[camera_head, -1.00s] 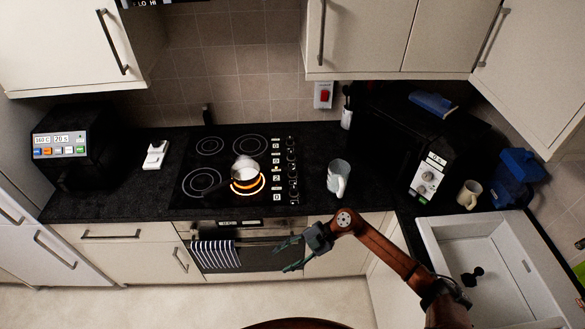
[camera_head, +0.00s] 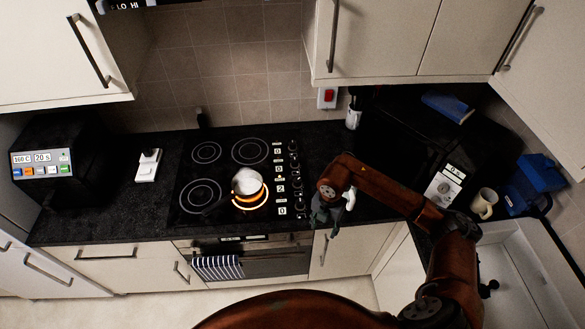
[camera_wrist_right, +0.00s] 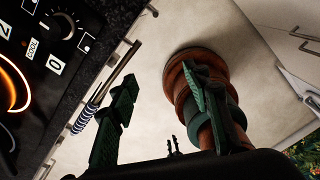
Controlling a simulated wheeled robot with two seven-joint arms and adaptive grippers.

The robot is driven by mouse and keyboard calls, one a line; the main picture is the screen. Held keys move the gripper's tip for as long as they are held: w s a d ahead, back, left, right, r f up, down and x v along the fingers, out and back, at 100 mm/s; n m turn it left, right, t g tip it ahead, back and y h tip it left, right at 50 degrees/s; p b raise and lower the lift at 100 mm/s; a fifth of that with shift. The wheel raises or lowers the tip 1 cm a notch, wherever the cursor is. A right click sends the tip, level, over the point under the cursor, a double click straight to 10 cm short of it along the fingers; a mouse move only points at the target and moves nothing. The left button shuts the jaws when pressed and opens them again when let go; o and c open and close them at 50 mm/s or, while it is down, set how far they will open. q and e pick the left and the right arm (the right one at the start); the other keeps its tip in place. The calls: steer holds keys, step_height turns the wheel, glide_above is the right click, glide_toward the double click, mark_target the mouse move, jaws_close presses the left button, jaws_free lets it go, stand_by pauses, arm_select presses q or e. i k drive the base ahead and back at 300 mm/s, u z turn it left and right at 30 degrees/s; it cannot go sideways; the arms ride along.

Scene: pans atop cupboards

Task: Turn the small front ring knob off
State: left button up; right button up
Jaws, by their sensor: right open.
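The black hob (camera_head: 225,215) is set in the dark worktop, with a column of knobs (camera_head: 297,185) and small number displays along its right side. The front right ring (camera_head: 262,199) glows orange under a small pan (camera_head: 246,181). In the right wrist view, the glowing ring (camera_wrist_right: 14,88) shows at the left edge, with a knob (camera_wrist_right: 64,24) and a display reading 0 (camera_wrist_right: 54,63) near the top left. My right gripper (camera_head: 325,215) is just right of the front knobs and touches none; in its wrist view the gripper (camera_wrist_right: 165,110) is open and empty. My left gripper is out of view.
A pale mug (camera_head: 350,199) is mostly hidden behind my right arm, close to the gripper. A black microwave (camera_head: 400,135) and a cream mug (camera_head: 484,203) stand farther right. A striped towel (camera_head: 217,267) hangs on the oven handle below.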

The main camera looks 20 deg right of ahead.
mark_target(297, 183)
steer(key=i, duration=0.9)
